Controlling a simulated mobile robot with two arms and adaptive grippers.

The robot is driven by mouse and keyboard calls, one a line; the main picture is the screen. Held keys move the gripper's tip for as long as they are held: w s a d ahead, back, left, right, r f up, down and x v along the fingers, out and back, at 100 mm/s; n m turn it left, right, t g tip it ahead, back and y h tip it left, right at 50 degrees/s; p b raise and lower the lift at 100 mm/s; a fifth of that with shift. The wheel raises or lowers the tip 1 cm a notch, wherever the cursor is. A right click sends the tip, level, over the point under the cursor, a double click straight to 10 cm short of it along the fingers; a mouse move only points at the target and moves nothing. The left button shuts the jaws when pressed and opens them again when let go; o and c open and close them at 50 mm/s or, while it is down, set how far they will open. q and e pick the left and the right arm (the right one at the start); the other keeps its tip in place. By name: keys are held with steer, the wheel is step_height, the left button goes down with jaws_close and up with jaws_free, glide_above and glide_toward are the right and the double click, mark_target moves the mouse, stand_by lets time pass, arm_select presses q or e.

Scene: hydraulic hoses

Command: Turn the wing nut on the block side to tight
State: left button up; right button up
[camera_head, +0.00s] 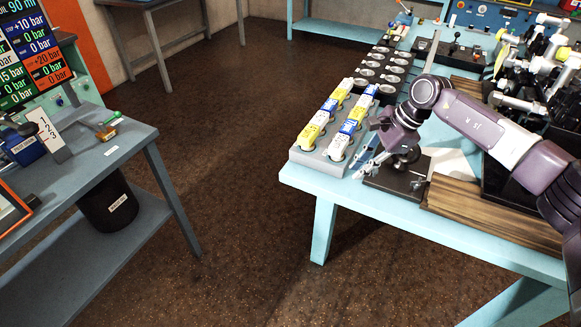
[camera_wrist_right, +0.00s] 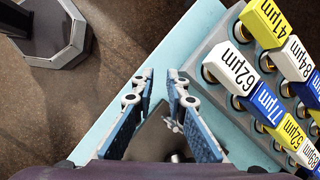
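My right gripper (camera_head: 366,166) is at the near left corner of the light blue bench, above a dark block (camera_head: 395,180). In the right wrist view my right gripper (camera_wrist_right: 160,80) has its two blue-padded fingers apart, with nothing held between them. A small grey winged part (camera_wrist_right: 174,125), apparently the wing nut, shows between the fingers, close to the right one. The grey block below it is mostly hidden by the fingers and my wrist. I cannot tell how tight the nut is. My left gripper is not in view.
A grey rack (camera_head: 310,155) of yellow, white and blue labelled filters stands just left of the block; it also shows in the right wrist view (camera_wrist_right: 222,50). A wooden board (camera_head: 490,215) lies to the right. The bench's edge (camera_head: 330,195) is close.

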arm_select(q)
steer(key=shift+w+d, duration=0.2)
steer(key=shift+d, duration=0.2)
arm_select(e)
steer(key=s+a+r+m+t+y, duration=0.1)
steer(key=a+y, duration=0.6)
steer(key=a, duration=1.1)
steer(key=shift+s+a+r+m+t, duration=0.35)
steer(key=shift+r+m, duration=0.3)
steer(key=shift+m, duration=0.65)
steer(key=shift+w+d, duration=0.15)
